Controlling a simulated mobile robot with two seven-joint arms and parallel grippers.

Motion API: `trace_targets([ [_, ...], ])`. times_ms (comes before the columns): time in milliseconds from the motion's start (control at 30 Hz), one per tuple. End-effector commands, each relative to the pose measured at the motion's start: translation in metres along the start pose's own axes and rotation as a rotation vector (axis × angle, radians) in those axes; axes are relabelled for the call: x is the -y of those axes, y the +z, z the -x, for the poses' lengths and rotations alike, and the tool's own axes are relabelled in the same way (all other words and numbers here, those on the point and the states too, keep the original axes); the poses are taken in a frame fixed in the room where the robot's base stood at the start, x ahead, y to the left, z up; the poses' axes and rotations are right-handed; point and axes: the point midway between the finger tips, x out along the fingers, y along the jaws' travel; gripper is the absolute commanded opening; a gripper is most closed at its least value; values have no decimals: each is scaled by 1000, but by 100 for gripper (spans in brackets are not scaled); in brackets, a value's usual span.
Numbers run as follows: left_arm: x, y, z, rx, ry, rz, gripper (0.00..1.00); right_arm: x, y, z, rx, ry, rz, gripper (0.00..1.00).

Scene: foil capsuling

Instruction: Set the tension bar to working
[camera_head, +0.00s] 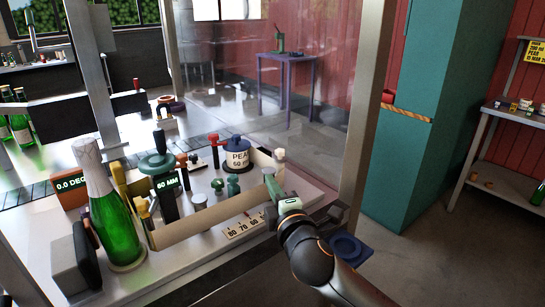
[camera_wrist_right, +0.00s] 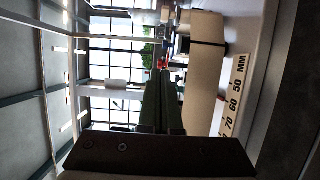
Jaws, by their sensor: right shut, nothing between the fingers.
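A beige band (camera_head: 205,225) runs along the front of the bench machine and turns back at its right end. It also shows in the wrist view (camera_wrist_right: 204,75) beside my fingers. I cannot tell for sure which part is the tension bar. My right gripper (camera_head: 271,186) is shut and empty at the band's right end, close to it; whether it touches cannot be told. Its fingers (camera_wrist_right: 162,100) show together in the wrist view. A scale strip (camera_head: 243,226) with numbers lies in front of the band. My left gripper is not in view.
A green foil-topped bottle (camera_head: 115,220) stands upright at the machine's left. Behind the band are a "60 MM" post (camera_head: 165,185), a "PEA" pot (camera_head: 237,153) and several knobs. A frame post (camera_head: 360,110) rises at the right. A blue dish (camera_head: 347,248) sits beside my right arm.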

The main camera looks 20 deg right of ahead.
Motion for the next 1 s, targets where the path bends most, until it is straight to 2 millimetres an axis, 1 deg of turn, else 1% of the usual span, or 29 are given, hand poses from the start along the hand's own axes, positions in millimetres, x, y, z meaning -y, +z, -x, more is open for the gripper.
trace_targets([
  [167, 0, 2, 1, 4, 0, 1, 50, 0, 0, -3, 1, 0, -1, 0],
  [267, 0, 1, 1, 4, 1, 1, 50, 0, 0, -11, 1, 0, 0, 0],
  [367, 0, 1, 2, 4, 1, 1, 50, -1, 0, -24, 2, 1, -1, 0],
  [700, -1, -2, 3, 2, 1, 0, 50, -1, 0, -80, 0, 0, -1, 0],
  [867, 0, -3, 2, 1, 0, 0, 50, 0, 0, -102, 1, 0, -1, 0],
  [900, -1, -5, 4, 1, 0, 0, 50, -1, 8, -103, 3, -1, 2, 0],
  [1000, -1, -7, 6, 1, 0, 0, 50, -1, 23, -106, 2, -1, 1, 0],
])
